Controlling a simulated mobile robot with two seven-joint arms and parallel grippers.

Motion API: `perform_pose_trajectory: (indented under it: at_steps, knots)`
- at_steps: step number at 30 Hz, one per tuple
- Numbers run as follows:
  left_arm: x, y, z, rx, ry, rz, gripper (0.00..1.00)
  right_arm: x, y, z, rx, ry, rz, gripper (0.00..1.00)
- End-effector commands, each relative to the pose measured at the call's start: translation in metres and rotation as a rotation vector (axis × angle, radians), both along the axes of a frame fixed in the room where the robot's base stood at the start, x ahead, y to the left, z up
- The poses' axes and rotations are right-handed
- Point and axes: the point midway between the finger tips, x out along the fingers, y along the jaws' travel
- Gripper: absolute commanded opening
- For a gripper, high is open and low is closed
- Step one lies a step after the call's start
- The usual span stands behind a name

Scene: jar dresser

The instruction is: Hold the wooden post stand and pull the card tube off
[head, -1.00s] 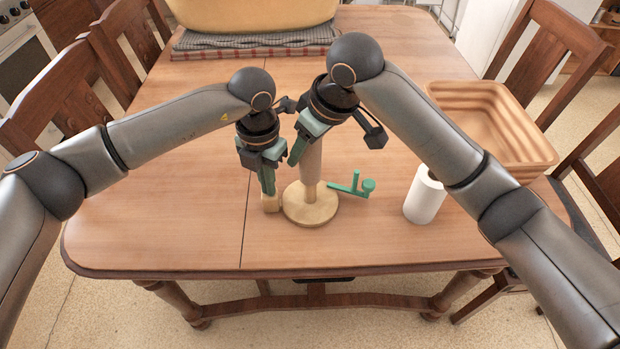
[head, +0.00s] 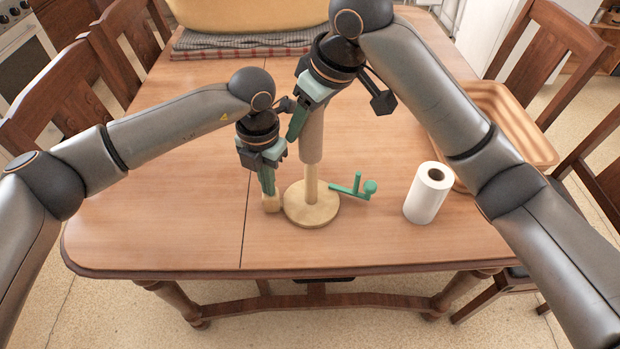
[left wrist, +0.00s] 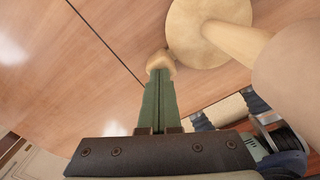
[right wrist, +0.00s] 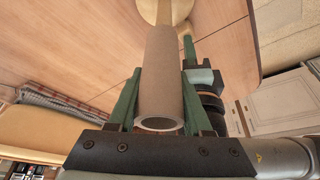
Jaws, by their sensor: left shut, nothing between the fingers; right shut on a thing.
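The wooden post stand has a round base (head: 312,212) flat on the table, with its pale post (head: 311,184) upright. The grey-brown card tube (head: 312,138) is around the upper post, and bare post shows below it. My right gripper (head: 297,128) is shut on the tube's upper part; in the right wrist view the tube (right wrist: 163,80) lies between its fingers, its open end facing the camera. My left gripper (head: 268,188) is shut and empty, pointing down beside the base. Its tips (left wrist: 161,72) are at a small wooden block (left wrist: 160,58) that appears to touch the base.
A green pegged piece (head: 356,187) lies right of the base. A white paper roll (head: 426,198) stands further right, in front of a tan ribbed tray (head: 490,100). Folded cloths (head: 245,42) and a yellow container (head: 250,14) are at the back. The front table strip is clear.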

Motion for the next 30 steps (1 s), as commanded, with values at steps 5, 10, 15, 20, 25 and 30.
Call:
perform_pose_trajectory:
  at_steps: [5, 10, 15, 20, 25, 30]
  knots:
    - [-0.003, 0.000, -0.004, 0.003, 0.010, 0.001, 0.00, -0.002, 0.003, 0.003, 0.008, -0.003, 0.009, 0.01]
    - [-0.002, 0.000, 0.008, 0.002, 0.007, 0.001, 0.00, -0.002, 0.004, 0.011, 0.009, -0.003, 0.009, 0.01]
    - [-0.001, -0.001, 0.025, 0.000, 0.004, 0.000, 0.00, -0.002, 0.003, 0.019, 0.008, -0.002, 0.008, 0.01]
    - [0.000, -0.001, 0.039, -0.003, -0.001, 0.000, 0.00, -0.002, 0.003, 0.025, 0.005, 0.001, 0.008, 0.01]
    - [0.000, -0.002, 0.051, -0.005, -0.003, 0.000, 0.00, -0.002, 0.003, 0.030, 0.003, 0.004, 0.009, 0.01]
    - [0.001, -0.002, 0.052, -0.006, -0.004, 0.001, 0.00, -0.003, 0.003, 0.028, 0.001, 0.006, 0.009, 0.01]
